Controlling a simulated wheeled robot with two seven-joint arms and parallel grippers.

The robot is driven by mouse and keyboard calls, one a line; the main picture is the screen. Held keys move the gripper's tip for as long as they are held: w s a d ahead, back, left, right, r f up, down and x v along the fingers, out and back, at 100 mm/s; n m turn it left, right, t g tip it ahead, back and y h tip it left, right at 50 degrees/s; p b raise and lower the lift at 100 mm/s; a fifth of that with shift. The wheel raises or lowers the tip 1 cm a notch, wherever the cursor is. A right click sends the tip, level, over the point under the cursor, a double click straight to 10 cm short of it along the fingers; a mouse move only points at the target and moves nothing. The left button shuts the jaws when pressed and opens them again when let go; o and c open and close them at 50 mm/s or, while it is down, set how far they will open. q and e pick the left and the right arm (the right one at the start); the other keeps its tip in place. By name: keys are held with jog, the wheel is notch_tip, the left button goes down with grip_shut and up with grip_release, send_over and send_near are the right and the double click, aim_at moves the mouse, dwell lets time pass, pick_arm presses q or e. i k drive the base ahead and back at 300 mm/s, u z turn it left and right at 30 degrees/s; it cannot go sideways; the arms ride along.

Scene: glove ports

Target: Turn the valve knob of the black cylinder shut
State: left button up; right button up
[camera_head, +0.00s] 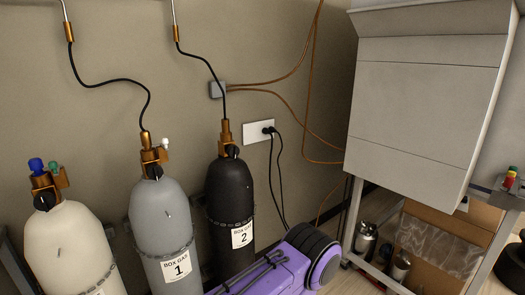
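The black cylinder (229,187) stands upright against the wall, labelled "BOX GAS 2", with a chain around it. A brass valve (225,133) sits on its top, with a black hose rising from it. A small dark valve knob (232,151) shows at the front of the valve, just above the cylinder's shoulder. The knob is too small to tell how it is turned. Neither of my grippers is in view.
A grey cylinder (160,209) labelled "BOX GAS 1" and a white cylinder (72,240) stand to the left. A purple machine (283,268) with a black ribbed end stands low in front of the black cylinder. A grey cabinet (425,105) stands at right.

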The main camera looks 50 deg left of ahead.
aim_at(233, 151)
jog(key=u, duration=0.3)
jog(key=i, duration=0.85)
jog(key=u, duration=0.55)
